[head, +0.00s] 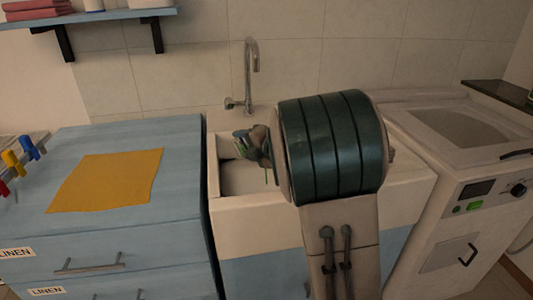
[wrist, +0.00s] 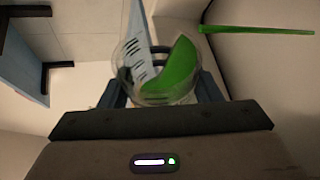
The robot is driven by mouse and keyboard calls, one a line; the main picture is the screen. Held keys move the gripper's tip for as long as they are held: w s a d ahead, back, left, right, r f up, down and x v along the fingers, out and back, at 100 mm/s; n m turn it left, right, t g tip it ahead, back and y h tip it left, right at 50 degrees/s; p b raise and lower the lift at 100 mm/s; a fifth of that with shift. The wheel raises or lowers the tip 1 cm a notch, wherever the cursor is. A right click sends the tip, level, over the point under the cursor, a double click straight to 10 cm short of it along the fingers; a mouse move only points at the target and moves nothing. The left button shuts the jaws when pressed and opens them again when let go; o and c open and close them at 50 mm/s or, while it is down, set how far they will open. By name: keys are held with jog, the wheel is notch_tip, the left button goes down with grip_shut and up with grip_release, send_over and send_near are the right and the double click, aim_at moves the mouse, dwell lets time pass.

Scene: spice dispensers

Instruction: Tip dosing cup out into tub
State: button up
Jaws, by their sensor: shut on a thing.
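My gripper (head: 256,148) is over the white tub, a sink basin (head: 222,190), in the head view, partly hidden by my arm. In the wrist view my gripper (wrist: 160,88) is shut on the clear dosing cup (wrist: 128,80), with a dark finger on each side. The cup is tilted and a green mass (wrist: 180,68) shows in it. A thin green streak (wrist: 255,30) shows beside the cup in the wrist view. The basin's bottom is largely hidden.
A chrome tap (head: 252,70) rises behind the basin. A blue drawer unit (head: 110,225) with an orange cloth (head: 105,180) stands left. A white washing machine (head: 455,160) stands right. A blue shelf (head: 100,15) is on the wall at upper left.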

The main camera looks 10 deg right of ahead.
jog(key=shift+w+d+r+m+y+p, duration=0.15)
jog(key=shift+d+r+m+y+p, duration=0.25)
jog(key=shift+d+m, duration=0.25)
dwell(0.8)
jog(key=shift+w+d+r+m+y, duration=0.1)
jog(key=shift+d+r+m+y, duration=0.3)
jog(key=shift+m+y, duration=0.3)
dwell(1.2)
jog(key=shift+s+a+f+n+h, duration=0.2)
jog(key=shift+a+f+n+h, duration=0.35)
jog(key=shift+a+n+h, duration=0.3)
jog(key=shift+d, duration=0.3)
